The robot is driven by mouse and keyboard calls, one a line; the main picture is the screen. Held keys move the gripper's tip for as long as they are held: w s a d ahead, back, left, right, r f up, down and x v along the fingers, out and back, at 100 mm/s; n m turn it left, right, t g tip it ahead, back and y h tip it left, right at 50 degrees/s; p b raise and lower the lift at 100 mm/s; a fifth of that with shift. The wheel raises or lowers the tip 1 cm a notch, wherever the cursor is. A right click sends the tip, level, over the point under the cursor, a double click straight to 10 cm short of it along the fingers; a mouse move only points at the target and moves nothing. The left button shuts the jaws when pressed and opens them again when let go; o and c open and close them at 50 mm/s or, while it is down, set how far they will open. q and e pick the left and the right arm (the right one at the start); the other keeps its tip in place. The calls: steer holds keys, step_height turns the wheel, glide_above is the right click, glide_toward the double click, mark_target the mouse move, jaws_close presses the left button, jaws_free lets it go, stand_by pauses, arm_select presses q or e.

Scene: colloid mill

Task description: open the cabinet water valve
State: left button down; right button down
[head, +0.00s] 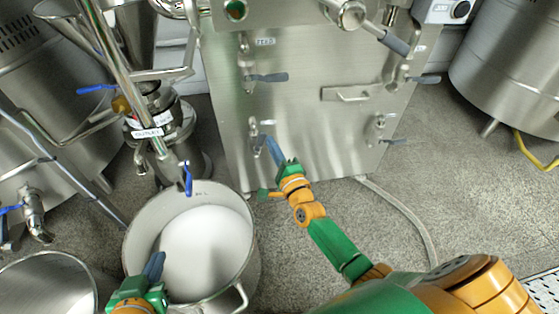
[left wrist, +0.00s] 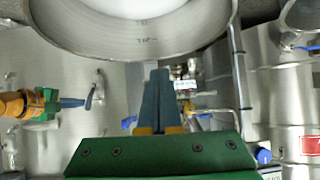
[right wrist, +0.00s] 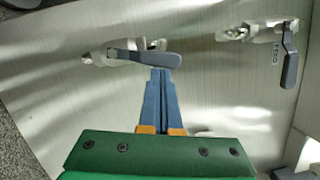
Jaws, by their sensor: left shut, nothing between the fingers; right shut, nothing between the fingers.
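The cabinet (head: 300,100) is a steel box with several small valves on its front. A lower-left valve has a grey lever (head: 258,144), also seen in the right wrist view (right wrist: 145,58), where it lies across the picture. No readable label shows which valve is the water one. My right gripper (head: 270,145) is shut and empty, its fingertips right at this lever's end; whether they touch cannot be told. In the right wrist view its fingertips (right wrist: 161,75) overlap the lever's edge. My left gripper (head: 155,262) is shut and empty above the pot.
A large steel pot (head: 135,240) with white content stands left of the cabinet. Another lever (right wrist: 290,68) sits farther along the panel. The mill outlet with a blue lever (head: 187,178) hangs over the pot. A hose (head: 410,215) lies on the floor at right.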

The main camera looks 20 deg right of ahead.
steer(key=shift+w+a+r+n+p, duration=0.2)
steer(key=shift+a+r+n+p, duration=0.25)
steer(key=shift+a+n+p, duration=0.3)
arm_select(q)
steer(key=s+a+f+g+y, duration=0.1)
steer(key=s+a+f+g, duration=0.2)
steer(key=s+f+g, duration=0.4)
steer(key=s, duration=0.4)
steer(key=shift+s+g+y, duration=0.25)
steer(key=shift+g+y, duration=0.05)
steer(key=shift+a+f, duration=0.1)
steer(key=shift+f, duration=0.05)
arm_select(e)
steer(key=shift+d, duration=0.1)
